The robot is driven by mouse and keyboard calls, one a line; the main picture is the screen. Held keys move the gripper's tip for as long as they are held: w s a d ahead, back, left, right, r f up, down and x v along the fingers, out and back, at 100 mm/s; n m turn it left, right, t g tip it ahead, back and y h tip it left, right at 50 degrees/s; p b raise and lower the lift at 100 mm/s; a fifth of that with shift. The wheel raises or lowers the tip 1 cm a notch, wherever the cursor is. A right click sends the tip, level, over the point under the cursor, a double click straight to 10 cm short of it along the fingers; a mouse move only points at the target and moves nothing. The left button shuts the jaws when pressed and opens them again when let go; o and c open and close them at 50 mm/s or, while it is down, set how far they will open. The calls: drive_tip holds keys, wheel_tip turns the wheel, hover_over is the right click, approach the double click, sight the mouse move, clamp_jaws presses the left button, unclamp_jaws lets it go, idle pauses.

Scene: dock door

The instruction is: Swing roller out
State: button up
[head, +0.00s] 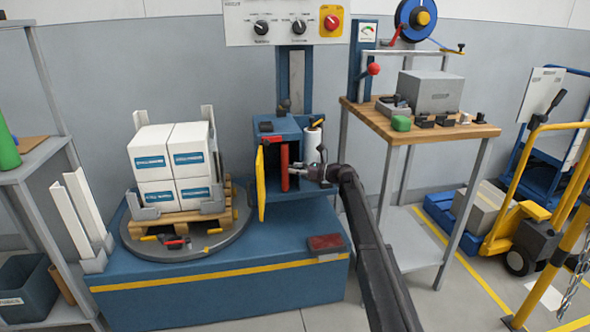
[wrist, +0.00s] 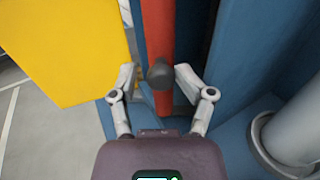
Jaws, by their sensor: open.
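The red roller (head: 285,166) stands upright inside the blue carriage (head: 283,124) of the wrapping machine. In the wrist view the red roller (wrist: 160,30) carries a dark round knob (wrist: 161,73). My gripper (head: 309,172) is at the carriage's open front, just right of the roller. In the wrist view my gripper (wrist: 157,78) is open, with one fingertip on each side of the knob. I cannot tell whether the fingers touch it. The yellow door (head: 262,184) of the carriage stands open at the left, and it fills the upper left of the wrist view (wrist: 65,50).
A pale upright cylinder (head: 314,137) stands at the carriage's right, close to my gripper. A turntable (head: 190,246) with stacked white boxes (head: 172,165) is at the left. A wooden-topped workbench (head: 425,130) stands right of my arm. Blue structure lies close around the fingers.

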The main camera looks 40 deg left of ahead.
drive_tip(key=shift+w+a, duration=0.1)
drive_tip(key=v, duration=0.8)
idle(0.5)
idle(0.6)
